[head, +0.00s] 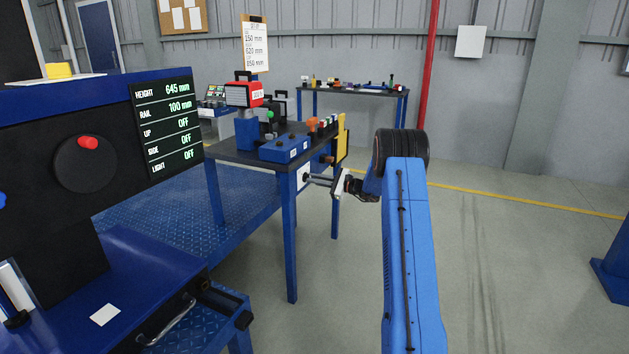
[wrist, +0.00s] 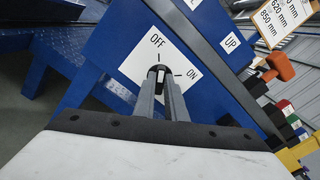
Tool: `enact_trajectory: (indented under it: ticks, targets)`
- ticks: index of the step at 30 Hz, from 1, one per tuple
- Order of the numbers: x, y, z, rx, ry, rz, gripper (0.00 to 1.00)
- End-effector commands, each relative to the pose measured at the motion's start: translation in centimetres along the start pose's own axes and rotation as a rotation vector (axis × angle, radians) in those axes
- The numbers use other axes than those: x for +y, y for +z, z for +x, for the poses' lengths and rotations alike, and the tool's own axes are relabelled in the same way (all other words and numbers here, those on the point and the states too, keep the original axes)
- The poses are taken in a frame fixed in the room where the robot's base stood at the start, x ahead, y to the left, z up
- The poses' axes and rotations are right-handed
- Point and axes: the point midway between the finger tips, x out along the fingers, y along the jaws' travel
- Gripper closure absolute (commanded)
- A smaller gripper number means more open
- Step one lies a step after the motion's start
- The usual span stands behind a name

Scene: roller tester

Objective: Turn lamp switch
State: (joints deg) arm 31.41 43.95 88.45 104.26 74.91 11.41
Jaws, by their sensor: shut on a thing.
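The lamp switch is a small dark knob (wrist: 159,72) on a white plate (wrist: 135,70) marked OFF and ON. In the head view the plate (head: 303,176) is on the near end of the blue bench. My gripper (head: 309,180) reaches it from the right. In the wrist view my gripper (wrist: 160,76) has its two fingers shut on the knob, which is partly hidden between them. The knob appears to point toward the OFF mark. The display panel (head: 166,121) on the left reads LIGHT OFF.
The bench (head: 237,155) carries a blue box (head: 284,149), a red device (head: 244,94) and several coloured items. A yellow panel (head: 342,138) stands just beyond my gripper. A blue machine with a drawer handle (head: 167,324) is at the left.

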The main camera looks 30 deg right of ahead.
Motion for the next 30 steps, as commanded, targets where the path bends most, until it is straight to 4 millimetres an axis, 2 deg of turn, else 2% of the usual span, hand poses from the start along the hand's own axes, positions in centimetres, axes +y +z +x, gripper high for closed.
enact_trajectory:
  ticks: [12, 28, 29, 30]
  targets:
    - [0.09, -0.07, -0.13, 0.001, 0.000, -0.180, 1.00]
    - [0.14, -0.10, -0.14, 0.001, 0.001, -0.202, 1.00]
    - [0.14, -0.10, -0.14, 0.001, 0.001, -0.202, 0.84]
    - [0.14, -0.10, -0.13, 0.001, 0.001, -0.202, 0.75]
